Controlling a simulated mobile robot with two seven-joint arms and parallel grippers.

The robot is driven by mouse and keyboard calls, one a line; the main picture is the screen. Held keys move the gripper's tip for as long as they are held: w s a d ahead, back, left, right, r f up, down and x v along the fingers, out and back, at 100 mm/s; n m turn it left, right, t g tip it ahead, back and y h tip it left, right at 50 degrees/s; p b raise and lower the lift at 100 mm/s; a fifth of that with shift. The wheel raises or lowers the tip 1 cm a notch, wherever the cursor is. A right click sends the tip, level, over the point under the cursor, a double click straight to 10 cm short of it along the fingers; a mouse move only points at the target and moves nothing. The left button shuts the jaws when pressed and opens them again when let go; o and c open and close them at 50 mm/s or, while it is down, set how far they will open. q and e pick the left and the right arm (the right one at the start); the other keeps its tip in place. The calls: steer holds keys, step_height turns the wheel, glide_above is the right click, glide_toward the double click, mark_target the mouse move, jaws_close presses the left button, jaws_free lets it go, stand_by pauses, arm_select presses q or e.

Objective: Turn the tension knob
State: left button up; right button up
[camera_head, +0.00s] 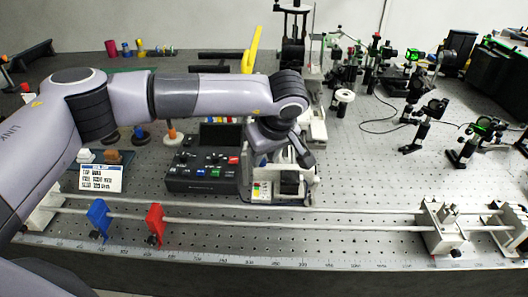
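My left arm reaches in from the left, and its gripper (279,160) points down over a small white and black device (292,183) in the middle of the bench. The two fingers look spread apart, one on each side of the device's top. The gripper hides much of the device, and I cannot make out a knob between the fingers or tell whether they touch anything. I cannot tell which part is the tension knob. A white round wheel (344,96) stands on a post behind and to the right. My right gripper is not in view.
A dark control box (203,178) with buttons sits left of the device. In front, a long rail (300,224) carries a blue holder (98,216) and a red holder (155,222). Several optics mounts stand at the right. The perforated bench (370,180) is clear right of the device.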

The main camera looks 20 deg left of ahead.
arm_select(q)
steer(key=shift+w+a+f, duration=0.1)
steer(key=shift+f, duration=0.2)
jaws_close()
